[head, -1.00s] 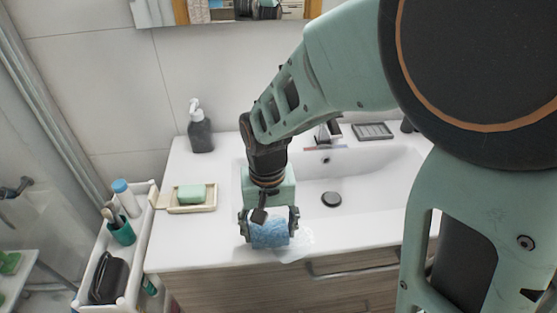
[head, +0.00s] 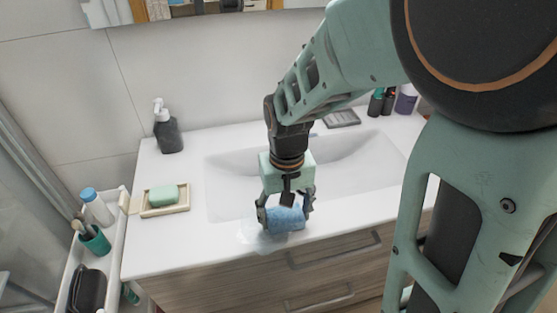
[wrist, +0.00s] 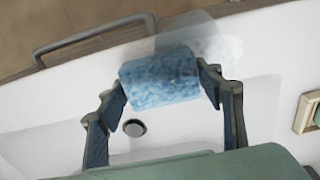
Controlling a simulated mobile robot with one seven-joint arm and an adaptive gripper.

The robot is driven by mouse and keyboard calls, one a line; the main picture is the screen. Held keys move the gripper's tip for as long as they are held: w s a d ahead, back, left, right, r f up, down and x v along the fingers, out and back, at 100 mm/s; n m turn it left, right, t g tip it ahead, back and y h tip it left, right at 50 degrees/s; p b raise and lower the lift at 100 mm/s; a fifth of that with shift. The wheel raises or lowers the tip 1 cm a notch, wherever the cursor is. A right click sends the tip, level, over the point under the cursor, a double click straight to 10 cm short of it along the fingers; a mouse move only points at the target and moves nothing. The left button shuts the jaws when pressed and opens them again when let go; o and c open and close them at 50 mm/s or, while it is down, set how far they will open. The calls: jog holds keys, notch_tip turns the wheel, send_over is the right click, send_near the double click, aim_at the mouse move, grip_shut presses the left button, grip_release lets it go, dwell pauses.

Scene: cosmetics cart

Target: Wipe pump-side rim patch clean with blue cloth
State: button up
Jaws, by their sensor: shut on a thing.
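My gripper (head: 285,211) is shut on the blue cloth (head: 286,220), a rolled, mottled bundle between its two fingers. It holds the cloth low over the sink's front rim (head: 340,224); whether the cloth touches the rim is unclear. The dark soap pump (head: 167,130) stands upright at the back left of the counter.
A soap dish (head: 152,210) with green soap (head: 164,196) sits left of the basin. A white cart (head: 70,262) with bottles and brushes stands at the counter's left end. Drawer handles (head: 330,252) project below the front edge. The front rim right of the cloth is clear.

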aim_at(245, 236)
jog(key=shift+f+b, duration=0.65)
jog(key=shift+f, duration=0.25)
dwell(0.8)
